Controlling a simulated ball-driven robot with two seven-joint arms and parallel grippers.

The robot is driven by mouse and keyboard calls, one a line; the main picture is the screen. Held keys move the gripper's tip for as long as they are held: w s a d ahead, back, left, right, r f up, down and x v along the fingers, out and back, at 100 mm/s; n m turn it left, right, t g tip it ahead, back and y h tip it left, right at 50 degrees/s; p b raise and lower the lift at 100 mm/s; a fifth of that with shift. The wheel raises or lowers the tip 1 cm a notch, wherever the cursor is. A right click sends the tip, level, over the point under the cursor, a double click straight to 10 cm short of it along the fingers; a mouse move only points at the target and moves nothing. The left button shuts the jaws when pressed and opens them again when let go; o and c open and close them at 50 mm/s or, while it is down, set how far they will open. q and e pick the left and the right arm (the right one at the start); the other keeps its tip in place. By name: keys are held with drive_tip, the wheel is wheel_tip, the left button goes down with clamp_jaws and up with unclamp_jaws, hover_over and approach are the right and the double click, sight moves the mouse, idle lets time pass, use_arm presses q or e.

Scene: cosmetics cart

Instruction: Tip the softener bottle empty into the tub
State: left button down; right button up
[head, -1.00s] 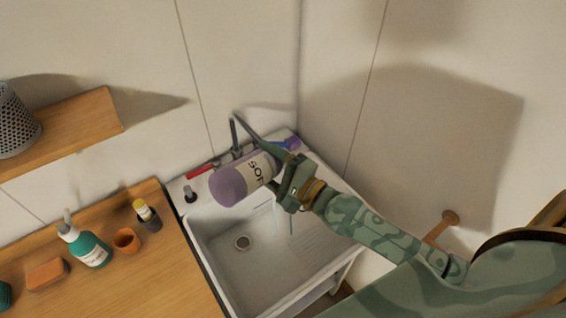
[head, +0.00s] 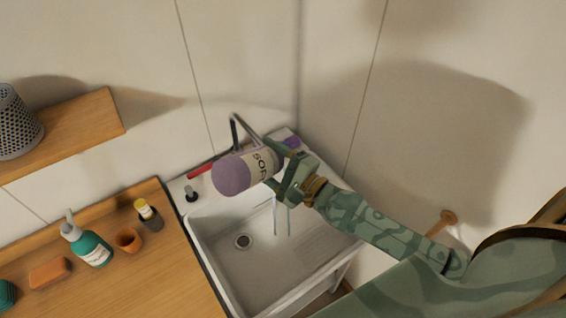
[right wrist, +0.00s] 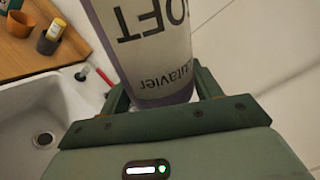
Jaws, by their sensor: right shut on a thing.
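The softener bottle (head: 262,163), purple with a pale label, lies tilted nearly on its side over the back of the white tub (head: 268,272). Its broad base faces left and toward me, and its purple neck end (head: 291,143) points back right. My right gripper (head: 286,178) is shut around the bottle's body, which also fills the top of the right wrist view (right wrist: 150,45). Thin pale streaks show below the gripper over the tub; I cannot tell whether they are liquid. The bottle's mouth is hidden. My left gripper is out of view.
A grey tap (head: 236,135) stands behind the bottle, close to it. A red object (head: 200,170) and a dark stopper-like object (head: 191,193) sit on the tub's back ledge. The wooden counter at left holds a teal pump bottle (head: 94,249), an orange cup (head: 128,240) and other items.

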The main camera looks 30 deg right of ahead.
drive_tip(key=f+n+b, duration=0.2)
drive_tip(key=shift+s+a+f+n, duration=0.15)
drive_tip(key=shift+s+a+n, duration=0.05)
drive_tip(key=shift+a+n, duration=0.15)
drive_tip(key=shift+a+f+n+b, duration=0.15)
drive_tip(key=shift+n+b, duration=0.25)
drive_tip(key=shift+n, duration=0.25)
drive_tip(key=shift+r, duration=0.2)
drive_tip(key=shift+f+n, duration=0.2)
drive_tip(key=shift+n, duration=0.2)
drive_tip(key=s+a+f+n+g+y+b, duration=0.1)
drive_tip(key=f+n, duration=0.6)
drive_tip(key=n, duration=1.2)
drive_tip(key=shift+s+a+n+y+b, duration=0.35)
drive_tip(key=shift+a+b, duration=0.45)
drive_tip(key=shift+a, duration=0.3)
drive_tip(key=shift+f, duration=0.1)
